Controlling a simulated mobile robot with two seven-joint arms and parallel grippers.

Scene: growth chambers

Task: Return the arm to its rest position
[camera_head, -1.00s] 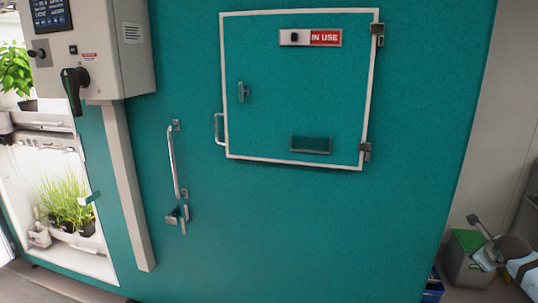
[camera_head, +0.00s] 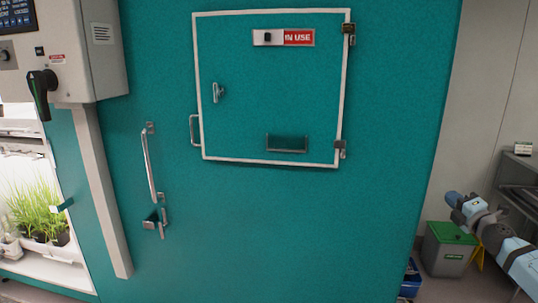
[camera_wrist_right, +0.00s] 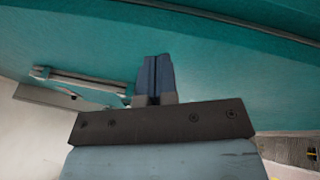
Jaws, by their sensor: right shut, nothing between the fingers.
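My right arm comes in from the right edge of the head view, with its gripper (camera_head: 453,198) at the far end, right of the teal chamber (camera_head: 300,225) and clear of its handles. In the right wrist view the two blue-grey fingers (camera_wrist_right: 156,75) are together with nothing between them. A teal surface fills the background there. My left gripper is in neither current view.
The small framed door (camera_head: 270,90) with an "IN USE" sign is shut. A long metal handle (camera_head: 150,165) is left of it. A grey bin with a green lid (camera_head: 447,250) and a blue crate (camera_head: 411,278) stand on the floor near the arm.

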